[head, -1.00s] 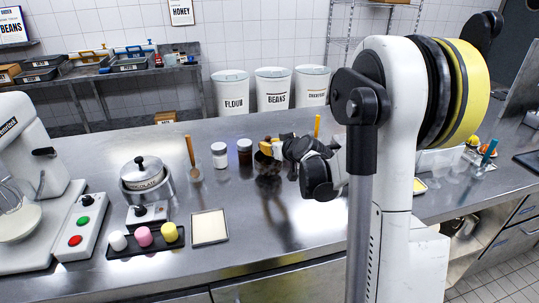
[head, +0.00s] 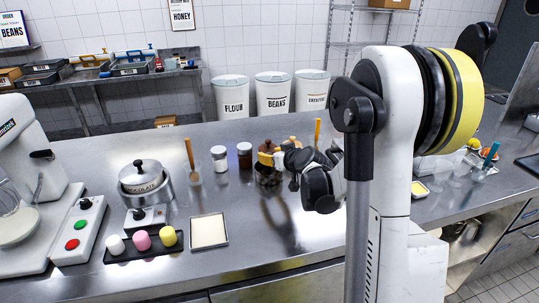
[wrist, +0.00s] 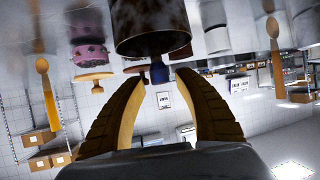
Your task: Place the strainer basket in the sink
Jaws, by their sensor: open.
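My gripper (head: 277,157) reaches over the counter, its tan fingers (wrist: 159,80) spread and empty in the wrist view. A dark, round, mottled metal container (head: 268,177) stands on the counter just below and left of the fingers. It shows large in the wrist view (wrist: 150,28), just beyond the fingertips with a visible gap. It may be the strainer basket; I cannot tell for sure. Part of it is hidden behind the fingers and nearby items in the head view. I cannot make out a sink in either view.
A lidded pot (head: 144,178), a tray of coloured pieces (head: 142,246) and a white square tray (head: 208,231) lie nearer. The front middle of the counter is clear.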

